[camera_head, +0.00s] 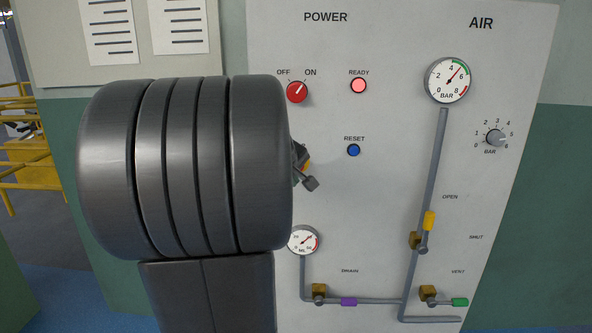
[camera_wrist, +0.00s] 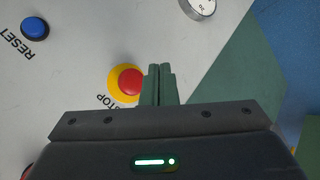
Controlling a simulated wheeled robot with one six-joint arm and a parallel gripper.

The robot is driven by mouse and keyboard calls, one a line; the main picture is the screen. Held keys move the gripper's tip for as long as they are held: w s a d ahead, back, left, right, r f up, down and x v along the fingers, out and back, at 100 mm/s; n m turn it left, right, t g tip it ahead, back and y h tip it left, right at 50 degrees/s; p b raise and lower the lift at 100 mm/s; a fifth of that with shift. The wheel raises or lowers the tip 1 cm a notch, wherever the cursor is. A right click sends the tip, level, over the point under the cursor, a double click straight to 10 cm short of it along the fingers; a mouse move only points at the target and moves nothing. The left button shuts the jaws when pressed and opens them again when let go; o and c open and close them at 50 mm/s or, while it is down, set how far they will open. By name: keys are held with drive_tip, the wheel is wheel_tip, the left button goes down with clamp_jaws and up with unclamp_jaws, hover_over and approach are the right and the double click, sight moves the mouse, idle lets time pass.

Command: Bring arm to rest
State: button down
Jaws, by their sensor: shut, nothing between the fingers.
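My gripper (camera_wrist: 160,70) is shut and empty in the wrist view, its two greenish fingers side by side. Its tips appear in front of the panel, just right of the red STOP button (camera_wrist: 128,79) on its yellow ring. Contact with the panel cannot be told. In the head view my large dark arm covers the left part of the grey panel (camera_head: 400,180) and hides most of the gripper. The arm is raised in front of the panel.
The panel carries a red power knob (camera_head: 297,92) turned toward ON, a lit READY lamp (camera_head: 358,86), a blue RESET button (camera_head: 354,150) and an air gauge (camera_head: 447,80). Pipes with valve handles, yellow (camera_head: 429,220), purple (camera_head: 349,302) and green (camera_head: 460,302), run lower down. Yellow railings (camera_head: 25,165) stand far left.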

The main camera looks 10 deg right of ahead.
drive_tip(key=shift+w, duration=0.1)
drive_tip(key=s, duration=0.3)
drive_tip(key=shift+a+b, duration=0.4)
idle(0.5)
drive_tip(key=shift+w, duration=0.1)
